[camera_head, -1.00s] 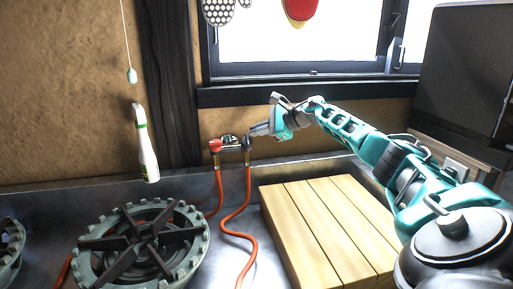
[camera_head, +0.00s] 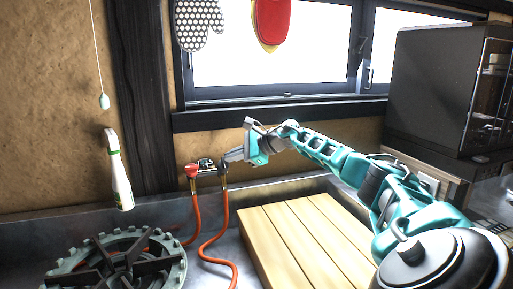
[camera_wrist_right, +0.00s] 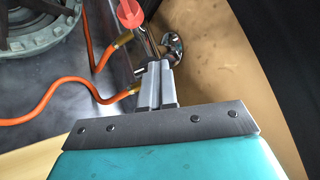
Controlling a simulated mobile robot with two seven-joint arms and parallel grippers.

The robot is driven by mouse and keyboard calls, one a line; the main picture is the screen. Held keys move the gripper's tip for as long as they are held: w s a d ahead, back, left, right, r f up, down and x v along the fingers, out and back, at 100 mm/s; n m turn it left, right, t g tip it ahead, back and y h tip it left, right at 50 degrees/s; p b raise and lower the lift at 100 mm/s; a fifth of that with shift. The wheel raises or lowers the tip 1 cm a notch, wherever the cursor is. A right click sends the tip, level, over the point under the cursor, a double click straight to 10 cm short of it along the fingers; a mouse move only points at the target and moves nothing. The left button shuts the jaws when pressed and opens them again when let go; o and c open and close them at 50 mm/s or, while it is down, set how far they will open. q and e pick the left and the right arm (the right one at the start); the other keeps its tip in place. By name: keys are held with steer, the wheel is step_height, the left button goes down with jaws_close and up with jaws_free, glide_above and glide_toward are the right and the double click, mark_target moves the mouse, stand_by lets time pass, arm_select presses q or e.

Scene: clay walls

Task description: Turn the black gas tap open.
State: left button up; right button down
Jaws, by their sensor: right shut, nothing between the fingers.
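The gas fitting on the clay wall has a red tap (camera_head: 192,170) on its left and the black gas tap (camera_head: 222,167) on its right, with a metal pipe between them. My right gripper (camera_head: 230,156) is shut and empty, its fingertips at the black tap; I cannot tell whether they touch it. My left gripper is out of view.
Orange hoses (camera_head: 210,245) hang from the fitting to the counter. A gas burner (camera_head: 120,265) stands at the lower left. A slatted wooden board (camera_head: 300,240) lies below my right arm. A white bottle (camera_head: 121,180) is at the left, and a black oven (camera_head: 435,90) at the right.

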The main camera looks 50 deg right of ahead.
arm_select(q)
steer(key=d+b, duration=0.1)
steer(key=b, duration=0.1)
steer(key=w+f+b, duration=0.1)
steer(key=b, duration=0.1)
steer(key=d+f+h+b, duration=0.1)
steer(key=b, duration=0.1)
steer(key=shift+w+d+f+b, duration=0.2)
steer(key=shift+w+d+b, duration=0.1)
arm_select(e)
steer(key=v, duration=1.2)
steer(key=shift+d+r+h, duration=0.3)
steer(key=shift+d, duration=0.1)
steer(key=shift+s, duration=0.15)
